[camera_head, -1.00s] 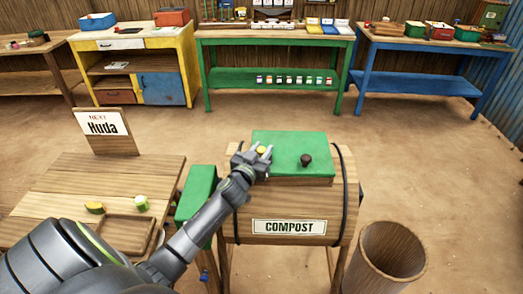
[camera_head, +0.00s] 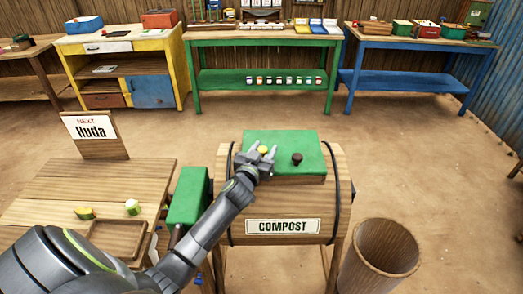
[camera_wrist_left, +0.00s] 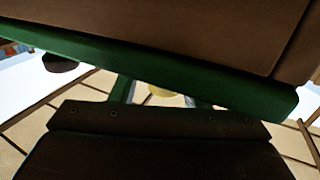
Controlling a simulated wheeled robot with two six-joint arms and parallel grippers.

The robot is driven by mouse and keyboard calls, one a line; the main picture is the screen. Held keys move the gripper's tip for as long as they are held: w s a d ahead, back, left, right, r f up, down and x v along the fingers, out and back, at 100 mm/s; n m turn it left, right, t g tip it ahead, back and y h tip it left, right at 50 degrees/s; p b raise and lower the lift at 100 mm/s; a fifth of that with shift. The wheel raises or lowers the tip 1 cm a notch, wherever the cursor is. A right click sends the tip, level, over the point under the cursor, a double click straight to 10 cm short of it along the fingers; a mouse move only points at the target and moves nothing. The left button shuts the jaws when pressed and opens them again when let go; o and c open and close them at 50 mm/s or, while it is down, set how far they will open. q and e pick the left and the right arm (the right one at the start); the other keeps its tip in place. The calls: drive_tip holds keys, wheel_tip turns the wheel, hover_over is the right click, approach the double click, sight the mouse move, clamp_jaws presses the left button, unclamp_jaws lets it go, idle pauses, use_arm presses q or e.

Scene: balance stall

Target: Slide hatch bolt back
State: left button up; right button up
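The compost drum's green hatch (camera_head: 285,142) has a dark round knob (camera_head: 297,158) on its right half. A small yellow knob (camera_head: 263,149), which seems to be the bolt's, shows at the hatch's left part. My left gripper (camera_head: 264,150) is over the hatch's left part, with its fingers apart on either side of the yellow knob. In the left wrist view the yellow knob (camera_wrist_left: 161,90) is partly hidden between the two fingers, with gaps beside it. Whether a finger touches it I cannot tell. My right gripper is out of view.
The drum carries a COMPOST label (camera_head: 283,227). A green box (camera_head: 187,196) is at its left and an open wooden barrel (camera_head: 380,258) at its right. A wooden table (camera_head: 60,190) with a tray is at left. Open floor lies behind, before the benches.

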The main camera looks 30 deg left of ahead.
use_arm(q)
drive_tip(key=shift+o, duration=0.2)
drive_tip(key=shift+d, duration=0.15)
drive_tip(key=shift+s, duration=0.1)
drive_tip(key=shift+s, duration=0.2)
drive_tip(key=s+d+b, duration=0.2)
drive_tip(key=s, duration=1.4)
drive_tip(key=shift+s+d+b, duration=0.25)
drive_tip(key=shift+d+b, duration=0.05)
drive_tip(key=shift+b, duration=0.1)
